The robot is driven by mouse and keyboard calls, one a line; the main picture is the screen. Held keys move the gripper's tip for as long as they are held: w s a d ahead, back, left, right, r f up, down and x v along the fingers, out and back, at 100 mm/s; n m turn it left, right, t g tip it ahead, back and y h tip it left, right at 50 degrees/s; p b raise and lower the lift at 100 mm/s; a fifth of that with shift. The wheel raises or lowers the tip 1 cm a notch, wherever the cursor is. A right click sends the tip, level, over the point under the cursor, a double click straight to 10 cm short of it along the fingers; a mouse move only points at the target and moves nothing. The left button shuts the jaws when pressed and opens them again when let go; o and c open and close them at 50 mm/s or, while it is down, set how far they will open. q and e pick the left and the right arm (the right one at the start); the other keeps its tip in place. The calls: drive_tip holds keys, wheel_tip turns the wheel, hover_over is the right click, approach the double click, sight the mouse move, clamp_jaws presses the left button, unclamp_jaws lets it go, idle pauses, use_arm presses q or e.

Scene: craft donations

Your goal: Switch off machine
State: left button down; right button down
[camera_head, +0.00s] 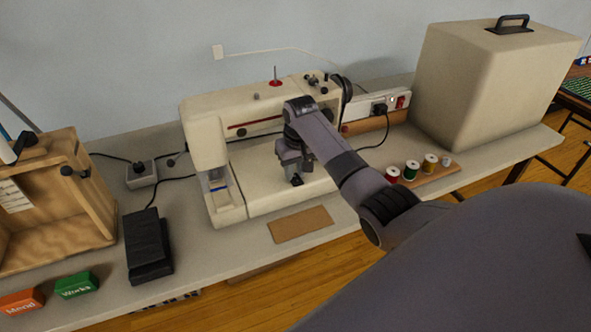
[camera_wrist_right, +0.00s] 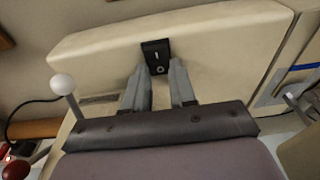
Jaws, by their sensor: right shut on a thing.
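The cream sewing machine (camera_head: 205,118) stands on the grey table in the head view. My right gripper (camera_head: 296,181) points down at the machine's front base, under its arm. In the right wrist view, a black rocker switch (camera_wrist_right: 154,50) with an upper and a lower white mark sits on the cream body. The fingertips of my right gripper (camera_wrist_right: 163,76) are at the switch's lower end, one on either side, shut on it. I cannot tell which way the rocker is tilted. My left gripper is not in view.
A black foot pedal (camera_head: 148,245) lies left of the machine, with a wooden box (camera_head: 60,220) beyond it. Thread spools (camera_head: 410,170) and a large cream case (camera_head: 480,90) stand to the right. A brown mat (camera_head: 300,224) lies in front. Cables run behind.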

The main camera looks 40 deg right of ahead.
sight(296, 179)
idle(0.4)
drive_tip(key=c, duration=0.9)
unclamp_jaws()
drive_tip(key=shift+s+a+r, duration=0.1)
drive_tip(key=shift+s+r, duration=0.1)
drive_tip(key=shift+r, duration=1.6)
drive_tip(key=shift+s+r, duration=0.2)
drive_tip(key=shift+r, duration=1.6)
